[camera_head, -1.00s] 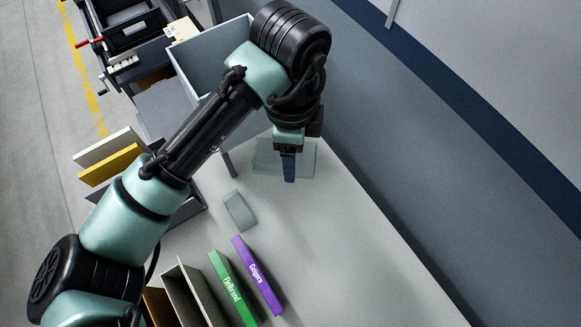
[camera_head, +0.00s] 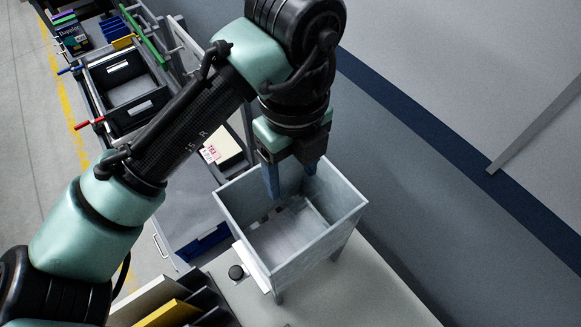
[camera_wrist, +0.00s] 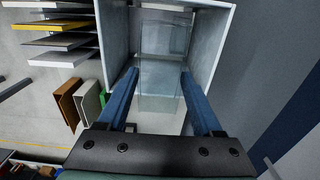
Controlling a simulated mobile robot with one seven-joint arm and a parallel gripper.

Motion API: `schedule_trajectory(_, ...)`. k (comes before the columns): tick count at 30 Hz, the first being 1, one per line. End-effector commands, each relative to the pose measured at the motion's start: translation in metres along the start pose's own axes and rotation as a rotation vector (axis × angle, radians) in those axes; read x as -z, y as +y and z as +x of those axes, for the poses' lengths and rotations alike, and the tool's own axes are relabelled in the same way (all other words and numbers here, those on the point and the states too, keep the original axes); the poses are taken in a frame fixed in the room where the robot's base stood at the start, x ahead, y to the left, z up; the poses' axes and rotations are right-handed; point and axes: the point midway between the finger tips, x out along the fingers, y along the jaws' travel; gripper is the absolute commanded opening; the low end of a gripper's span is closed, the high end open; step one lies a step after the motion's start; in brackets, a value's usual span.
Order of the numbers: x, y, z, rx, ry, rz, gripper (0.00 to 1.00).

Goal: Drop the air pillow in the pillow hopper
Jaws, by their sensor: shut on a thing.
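The pillow hopper (camera_head: 345,222) is a grey, open-topped box on legs, standing on the pale table. Its wall also shows in the wrist view (camera_wrist: 213,45). My gripper (camera_head: 292,190) points down over the hopper, its blue fingers at the opening. In the wrist view my gripper (camera_wrist: 160,78) is shut on the air pillow (camera_wrist: 160,88), a clear, see-through pad between the two fingers. The pillow is hard to make out in the head view. How far it reaches below the rim I cannot tell.
Upright panels, one yellow (camera_head: 170,314), stand at the lower left. A cart with a black bin (camera_head: 128,92) is at the upper left. The floor to the right is clear.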

Motion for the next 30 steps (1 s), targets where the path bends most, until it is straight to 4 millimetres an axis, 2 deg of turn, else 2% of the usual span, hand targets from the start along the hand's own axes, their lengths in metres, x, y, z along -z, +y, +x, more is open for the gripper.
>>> schedule_trajectory(5, 0.0, 0.0, 0.006, 0.0, 0.0, 0.002, 0.16)
schedule_trajectory(18, 0.0, 0.0, 0.04, -0.001, -0.001, -0.001, 0.16)
schedule_trajectory(30, 0.0, 0.0, 0.04, 0.0, 0.0, -0.001, 0.16)
